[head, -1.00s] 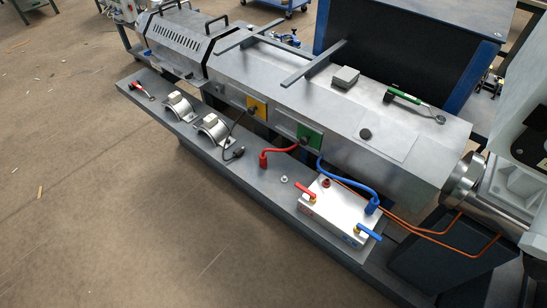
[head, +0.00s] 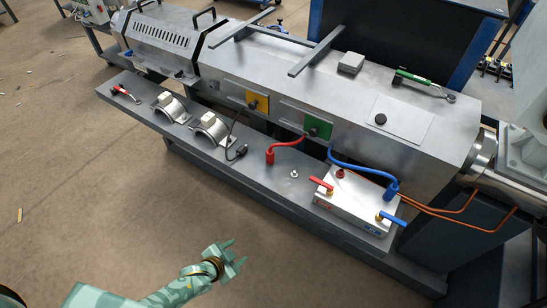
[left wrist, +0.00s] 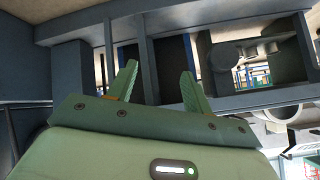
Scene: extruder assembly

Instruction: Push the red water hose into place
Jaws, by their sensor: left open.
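The red water hose (head: 287,145) comes out near the green plate (head: 318,128) on the extruder. It bends down to a red end fitting (head: 270,157) that rests on the grey shelf, apart from the valve box. The silver valve box (head: 355,203) has a red-topped port (head: 340,173), a red-handled valve (head: 322,186) and a blue-handled valve (head: 391,219). The blue hose (head: 360,168) ends at the box's right side. My left gripper (head: 231,252) is open and empty, low in front of the shelf. In the left wrist view its two fingers (left wrist: 157,88) are spread apart. My right gripper is not seen.
The shelf (head: 240,180) also carries a black cable plug (head: 238,152), a small metal fitting (head: 294,174), two curved clamps (head: 210,130) and a red-handled tool (head: 124,94). A green-handled wrench (head: 423,84) lies on the extruder's top. The floor in front is open.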

